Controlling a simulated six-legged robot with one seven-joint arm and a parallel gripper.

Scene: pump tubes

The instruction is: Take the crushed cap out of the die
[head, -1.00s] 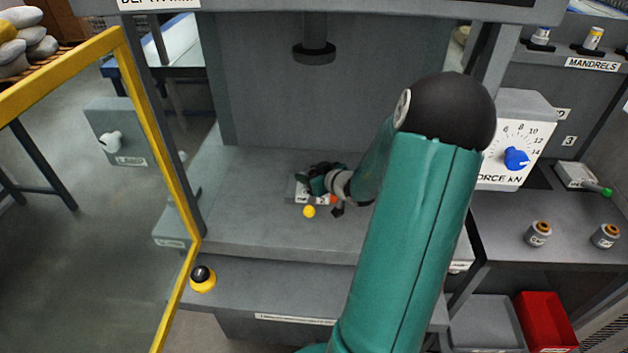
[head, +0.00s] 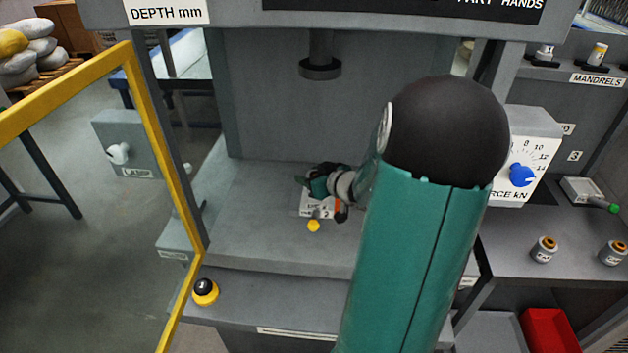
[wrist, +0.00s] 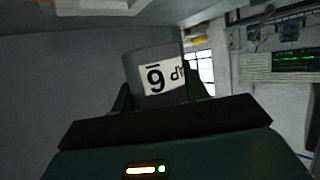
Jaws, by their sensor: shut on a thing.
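In the head view my gripper (head: 328,185) is low over the press bed, at a small pale labelled block (head: 316,206) that looks like the die. The gripper hides most of the block, and its cavity does not show. Whether the cap is clear of the die cannot be told.
The press ram (head: 320,68) hangs above the bed (head: 265,215). A yellow guard frame (head: 160,150) stands at the left. A small yellow knob (head: 313,226) is in front of the block. The force dial box (head: 521,165) is at the right.

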